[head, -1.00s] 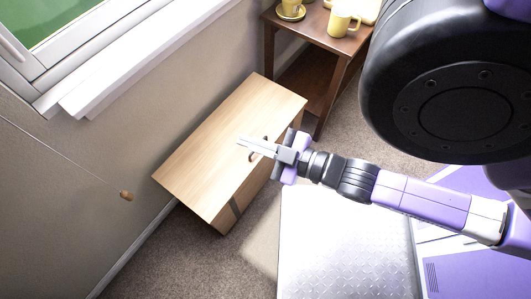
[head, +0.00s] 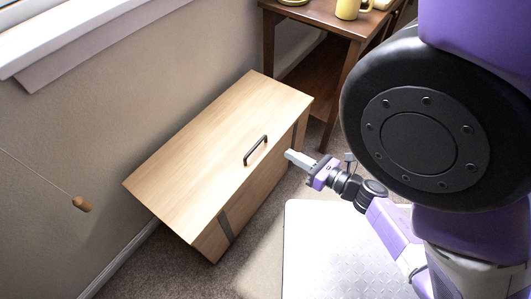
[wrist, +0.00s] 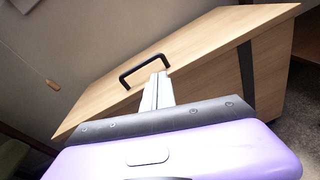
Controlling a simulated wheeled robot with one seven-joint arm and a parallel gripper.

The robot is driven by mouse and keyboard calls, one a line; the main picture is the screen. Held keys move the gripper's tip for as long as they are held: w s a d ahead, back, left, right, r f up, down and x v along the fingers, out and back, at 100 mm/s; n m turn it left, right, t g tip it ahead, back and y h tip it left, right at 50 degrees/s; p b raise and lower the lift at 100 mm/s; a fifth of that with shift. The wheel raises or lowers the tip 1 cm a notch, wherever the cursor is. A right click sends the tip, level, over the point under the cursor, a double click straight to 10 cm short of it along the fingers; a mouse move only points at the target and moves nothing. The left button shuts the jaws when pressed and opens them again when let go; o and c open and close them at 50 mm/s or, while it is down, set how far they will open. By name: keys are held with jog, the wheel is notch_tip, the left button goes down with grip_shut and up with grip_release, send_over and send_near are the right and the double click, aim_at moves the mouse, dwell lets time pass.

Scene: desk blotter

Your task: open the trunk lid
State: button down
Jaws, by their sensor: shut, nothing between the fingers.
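The light wooden trunk (head: 258,190) stands on the carpet against the wall. Its lid (head: 205,140) lies shut and flat on top, and it also shows in the wrist view (wrist: 215,38). A dark bar handle (head: 255,150) sits near the lid's front edge; the wrist view shows this handle (wrist: 128,75) just beyond my fingertips. My gripper (head: 289,154) is shut and empty, in front of the trunk and right of the handle in the head view, apart from it. In the wrist view my gripper's fingers (wrist: 157,82) point at the handle's right end and overlap it in the picture.
A dark wooden side table (head: 318,22) with yellow mugs (head: 347,9) stands behind the trunk at the right. The window sill (head: 90,35) runs above the left side. A wooden knob on a cord (head: 82,204) hangs by the wall. Carpet (head: 262,262) lies free in front.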

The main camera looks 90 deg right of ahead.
aim_at(266, 151)
jog(key=w+d+n, duration=0.1)
jog(key=w, duration=0.2)
jog(key=w+d+f+n, duration=0.1)
jog(key=w, duration=0.2)
jog(key=w+d+n+b, duration=0.1)
jog(key=w+d, duration=0.1)
jog(key=w, duration=0.1)
jog(key=shift+f+n+t+y, duration=0.3)
jog(key=shift+f+n+y, duration=0.05)
jog(key=shift+n+y, duration=0.05)
jog(key=shift+a, duration=0.1)
